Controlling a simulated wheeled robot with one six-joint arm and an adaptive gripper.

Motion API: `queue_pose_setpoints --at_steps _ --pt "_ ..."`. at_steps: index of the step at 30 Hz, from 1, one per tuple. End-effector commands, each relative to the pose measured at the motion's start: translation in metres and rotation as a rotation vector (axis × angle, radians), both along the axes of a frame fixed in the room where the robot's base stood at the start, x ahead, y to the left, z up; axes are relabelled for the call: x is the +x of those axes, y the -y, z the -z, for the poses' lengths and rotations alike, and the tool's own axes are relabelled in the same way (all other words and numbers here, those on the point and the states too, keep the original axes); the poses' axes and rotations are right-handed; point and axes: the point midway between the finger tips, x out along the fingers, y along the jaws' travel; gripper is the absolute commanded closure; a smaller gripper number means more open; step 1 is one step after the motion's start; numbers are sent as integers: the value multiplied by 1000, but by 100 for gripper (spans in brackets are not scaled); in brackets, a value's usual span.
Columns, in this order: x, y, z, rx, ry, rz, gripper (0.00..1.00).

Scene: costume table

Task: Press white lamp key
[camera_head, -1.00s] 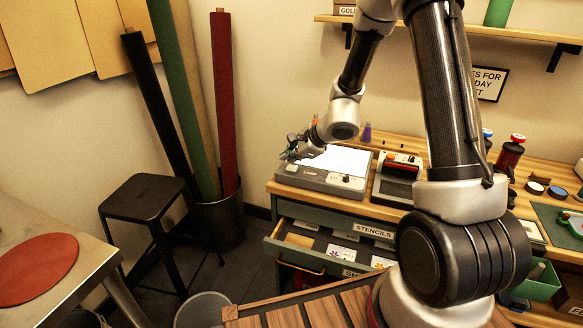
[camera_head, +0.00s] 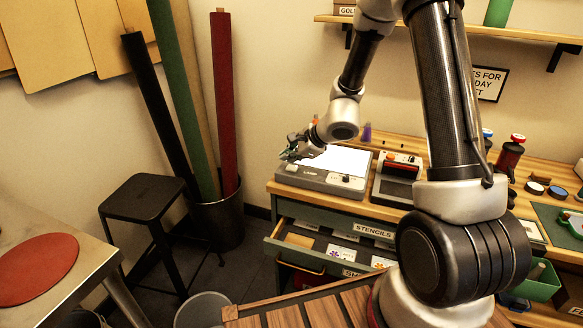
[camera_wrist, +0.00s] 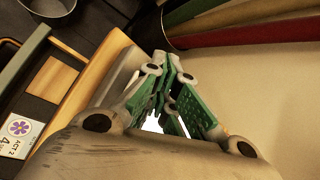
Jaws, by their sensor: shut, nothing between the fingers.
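The lamp unit (camera_head: 318,183) is a flat grey box with a bright white panel on top and a labelled front face. It stands at the left end of the wooden workbench. My gripper (camera_head: 290,153) is over the left end of the unit, shut and empty. Whether it touches the unit is unclear. In the wrist view my gripper's green fingers (camera_wrist: 172,108) are together, with a bit of bright panel showing between the links. They hide part of the unit.
Below, an open drawer (camera_head: 300,240) holds stencil cards. A red-and-black device (camera_head: 400,170) stands right of the lamp unit. A bin (camera_head: 222,222) with fabric rolls and a black stool (camera_head: 145,195) stand at left. Floor between them and the bench is partly clear.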

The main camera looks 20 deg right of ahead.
Motion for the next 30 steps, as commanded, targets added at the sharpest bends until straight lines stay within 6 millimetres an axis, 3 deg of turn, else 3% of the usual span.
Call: queue_pose_setpoints --at_steps 30 --pt "0 0 14 1 -1 0 100"
